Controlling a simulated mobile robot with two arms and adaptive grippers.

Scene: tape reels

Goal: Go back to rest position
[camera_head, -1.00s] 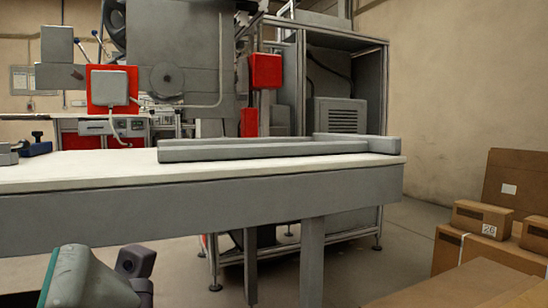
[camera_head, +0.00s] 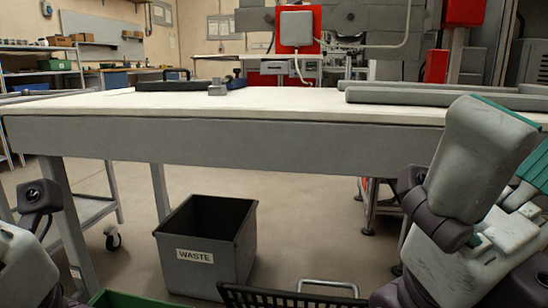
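My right arm (camera_head: 470,165) is folded up at the right of the head view, with pale links and dark joints. Part of my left arm (camera_head: 25,265) shows at the lower left edge. Neither gripper's fingers can be seen, so I cannot see what they hold. No tape reel is visible.
A long white-topped table (camera_head: 240,105) crosses in front of me. Grey bars (camera_head: 420,97) lie on its right part and a small grey block (camera_head: 217,87) near the middle. A black waste bin (camera_head: 210,245) stands on the floor below. A green crate edge (camera_head: 130,299) and black basket (camera_head: 270,296) are close.

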